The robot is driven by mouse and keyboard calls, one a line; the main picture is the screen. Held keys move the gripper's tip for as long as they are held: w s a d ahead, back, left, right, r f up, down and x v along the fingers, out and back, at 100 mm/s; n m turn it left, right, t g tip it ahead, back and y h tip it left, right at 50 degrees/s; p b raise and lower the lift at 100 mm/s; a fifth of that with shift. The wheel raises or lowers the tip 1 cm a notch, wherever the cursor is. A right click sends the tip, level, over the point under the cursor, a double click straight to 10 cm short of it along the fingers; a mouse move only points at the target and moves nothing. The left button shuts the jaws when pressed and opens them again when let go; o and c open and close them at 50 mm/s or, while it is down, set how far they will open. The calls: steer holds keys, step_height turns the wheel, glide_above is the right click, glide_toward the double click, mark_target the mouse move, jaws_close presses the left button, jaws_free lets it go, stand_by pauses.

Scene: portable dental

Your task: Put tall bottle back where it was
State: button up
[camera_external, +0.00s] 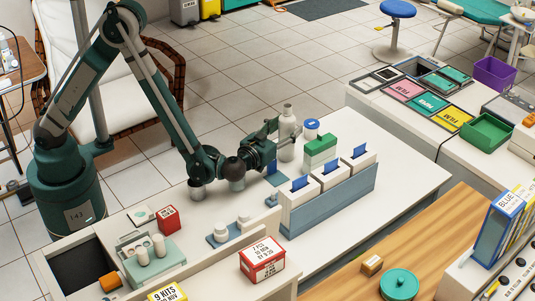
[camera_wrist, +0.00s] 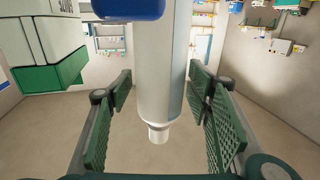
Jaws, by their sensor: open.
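The tall bottle (camera_external: 287,132) is pale grey and stands upright on the white counter, with its neck at the top. My gripper (camera_external: 273,131) is beside it at its upper part. In the wrist view the bottle (camera_wrist: 160,65) appears upside down, its narrow cap pointing down the picture. The open fingers of my gripper (camera_wrist: 163,90) are on either side of it, with a visible gap at each side. The base of the bottle is out of the wrist view.
A white jar with a blue lid (camera_external: 311,126) stands just right of the bottle. A green-and-white box (camera_external: 320,150) and a blue rack (camera_external: 335,196) of white boxes stand nearer. A blue piece (camera_external: 277,169) is below my gripper. Bare counter lies to the right (camera_external: 400,150).

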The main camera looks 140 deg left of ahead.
mark_target(282, 129)
steer(key=shift+r, duration=0.15)
steer(key=shift+w+d, duration=0.15)
steer(key=shift+d, duration=0.2)
steer(key=shift+w+d+r+p, duration=0.15)
steer(key=shift+d+r+p, duration=0.05)
steer(key=shift+d, duration=0.4)
steer(key=shift+w+d+r+p, duration=0.1)
steer(key=shift+d+r+p, duration=0.1)
steer(key=shift+d, duration=0.35)
step_height(282, 129, up, 4)
steer(key=shift+r+p, duration=0.15)
steer(key=shift+p, duration=0.45)
steer(key=shift+r, duration=0.9)
